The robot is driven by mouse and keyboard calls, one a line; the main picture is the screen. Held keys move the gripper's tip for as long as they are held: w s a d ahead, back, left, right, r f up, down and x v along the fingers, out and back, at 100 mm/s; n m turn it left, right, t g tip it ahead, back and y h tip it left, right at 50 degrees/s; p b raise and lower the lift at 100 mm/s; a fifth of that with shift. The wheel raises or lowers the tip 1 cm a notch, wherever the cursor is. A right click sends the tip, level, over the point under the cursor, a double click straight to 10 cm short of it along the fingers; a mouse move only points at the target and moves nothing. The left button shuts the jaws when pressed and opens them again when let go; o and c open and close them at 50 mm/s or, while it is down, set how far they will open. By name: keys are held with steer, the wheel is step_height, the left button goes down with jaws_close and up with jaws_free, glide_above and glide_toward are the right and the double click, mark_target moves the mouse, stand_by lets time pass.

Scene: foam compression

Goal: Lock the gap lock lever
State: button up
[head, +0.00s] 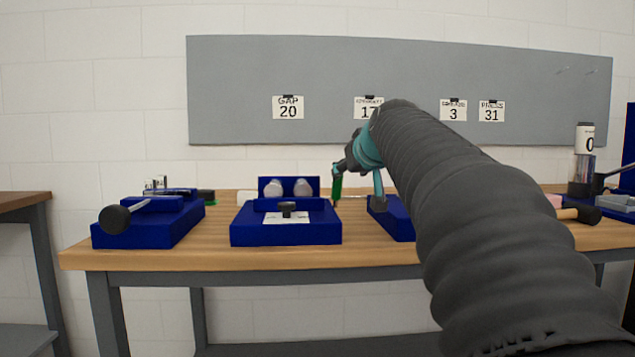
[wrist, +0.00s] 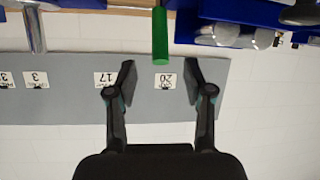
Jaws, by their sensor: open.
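A green lever handle (head: 336,188) stands roughly upright at the right side of the blue roller unit (head: 286,230), below the GAP 20 card (head: 288,107); I take it for the gap lock lever. The wrist view is upside down and shows the green handle (wrist: 160,36) at top centre, in line with the space between my fingers. My gripper (wrist: 160,76) is open and empty there. In the head view my gripper (head: 346,166) is just above and beside the handle; contact cannot be told. The lever's base is hidden.
A blue unit with a black knob (head: 115,219) stands at the left. Another blue unit (head: 392,220) is partly hidden behind my arm. Two grey rollers (head: 287,188) sit left of the green handle. A grey board (head: 240,70) hangs behind the wooden table (head: 185,258).

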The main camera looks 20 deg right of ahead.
mark_target(340, 181)
steer(key=p+x, duration=0.1)
steer(key=x, duration=1)
steer(key=shift+w+f, duration=0.1)
jaws_close()
